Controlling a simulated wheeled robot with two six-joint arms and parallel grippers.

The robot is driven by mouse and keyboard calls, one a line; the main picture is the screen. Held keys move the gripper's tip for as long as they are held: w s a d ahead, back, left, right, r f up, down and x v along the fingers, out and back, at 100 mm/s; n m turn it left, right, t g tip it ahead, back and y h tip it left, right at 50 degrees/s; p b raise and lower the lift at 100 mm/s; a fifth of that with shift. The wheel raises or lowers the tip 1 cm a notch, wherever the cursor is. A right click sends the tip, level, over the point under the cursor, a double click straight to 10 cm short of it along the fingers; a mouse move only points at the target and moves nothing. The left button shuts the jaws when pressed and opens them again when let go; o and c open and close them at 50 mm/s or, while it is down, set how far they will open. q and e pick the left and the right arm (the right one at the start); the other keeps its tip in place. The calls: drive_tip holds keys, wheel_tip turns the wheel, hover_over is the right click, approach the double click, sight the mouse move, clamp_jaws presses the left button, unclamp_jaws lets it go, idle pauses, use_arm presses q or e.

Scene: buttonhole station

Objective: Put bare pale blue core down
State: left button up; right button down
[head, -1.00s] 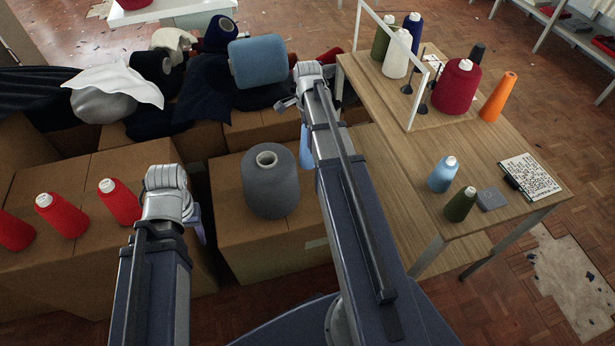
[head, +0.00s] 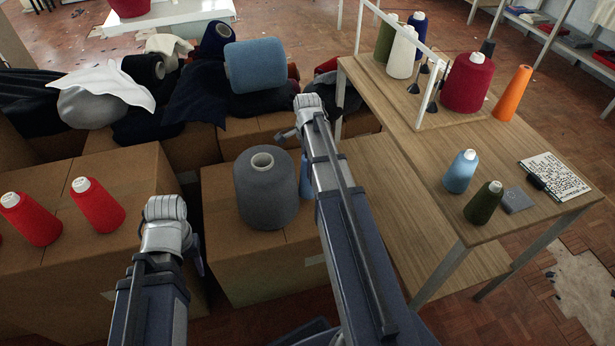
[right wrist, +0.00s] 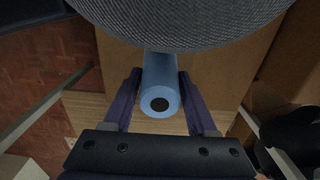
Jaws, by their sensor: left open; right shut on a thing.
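The bare pale blue core (right wrist: 158,78) is a slim tube with a dark hole in its end. My right gripper (right wrist: 160,88) is shut on it, with one dark finger on each side. In the head view a small part of the core (head: 306,178) shows beside my right arm, which hides the rest. The large grey cone (head: 266,190) stands upright on a cardboard box, close to the core; whether they touch I cannot tell. My left gripper (head: 199,258) is open, low by the boxes at left, mostly hidden behind its own wrist.
A wooden table (head: 400,180) at right holds a light blue cone (head: 460,171), a dark green cone (head: 483,203), a crimson cone (head: 466,84), an orange cone (head: 513,93) and a white frame (head: 428,80). Its lower shelf (head: 385,205) looks bare.

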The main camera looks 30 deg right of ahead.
drive_tip(key=shift+f+b, duration=1.8)
drive_tip(key=shift+f, duration=0.2)
drive_tip(key=shift+f, duration=0.2)
drive_tip(key=shift+c, duration=1)
unclamp_jaws()
drive_tip(key=shift+r, duration=0.2)
wheel_tip(320, 180, up, 12)
drive_tip(key=p, duration=1.2)
drive_tip(key=shift+c, duration=0.3)
